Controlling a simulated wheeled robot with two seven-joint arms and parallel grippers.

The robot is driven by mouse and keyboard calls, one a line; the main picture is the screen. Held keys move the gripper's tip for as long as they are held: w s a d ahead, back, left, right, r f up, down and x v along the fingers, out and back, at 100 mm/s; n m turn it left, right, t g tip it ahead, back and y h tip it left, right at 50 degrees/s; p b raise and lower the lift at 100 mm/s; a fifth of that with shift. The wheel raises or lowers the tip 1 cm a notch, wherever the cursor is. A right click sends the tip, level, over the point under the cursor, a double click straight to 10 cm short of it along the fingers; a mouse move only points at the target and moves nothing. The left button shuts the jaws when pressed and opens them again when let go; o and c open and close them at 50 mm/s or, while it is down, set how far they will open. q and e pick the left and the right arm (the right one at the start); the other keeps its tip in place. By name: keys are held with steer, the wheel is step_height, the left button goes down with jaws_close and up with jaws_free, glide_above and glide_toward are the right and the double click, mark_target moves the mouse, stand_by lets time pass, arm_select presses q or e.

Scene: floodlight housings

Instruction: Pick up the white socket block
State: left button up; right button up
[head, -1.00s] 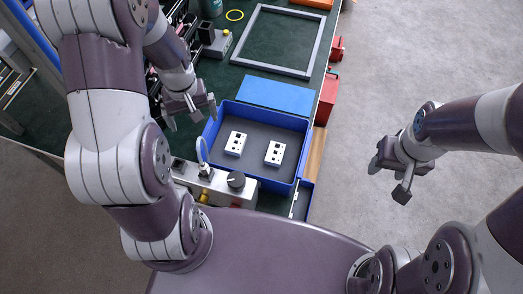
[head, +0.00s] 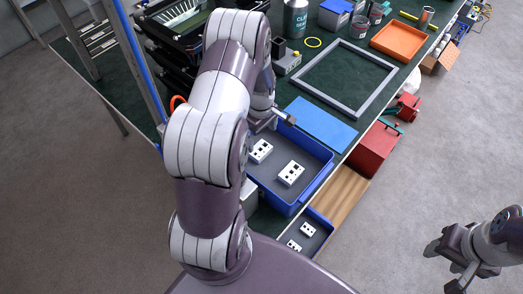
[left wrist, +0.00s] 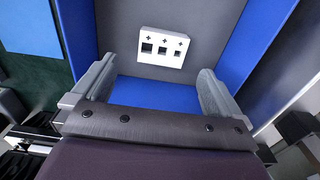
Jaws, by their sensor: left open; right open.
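Two white socket blocks with dark square openings lie apart on the grey floor of a blue bin (head: 318,190), one at left (head: 260,151) and one at right (head: 290,173). My left gripper (head: 276,118) is at the bin's far left corner, partly hidden by its arm. In the left wrist view, my left gripper (left wrist: 153,88) is open and empty, and one white socket block (left wrist: 165,47) lies beyond its fingers, not touching them. I cannot tell which of the two it is. My right gripper (head: 455,262) is open and empty over the floor at lower right.
A lower blue bin (head: 318,217) at the table edge holds more white blocks. A blue panel (head: 320,122) lies behind the upper bin, with a grey frame (head: 388,84) further back. A red box (head: 375,150) stands right of the bins. Open floor lies at right.

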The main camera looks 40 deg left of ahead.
mark_target(260, 149)
arm_select(q)
steer(key=f, duration=0.3)
steer(key=f+p, duration=0.1)
steer(key=f, duration=0.2)
steer(key=shift+s+f, duration=0.2)
steer(key=shift+f, duration=0.1)
steer(key=c, duration=1.1)
steer(key=shift+r, duration=0.15)
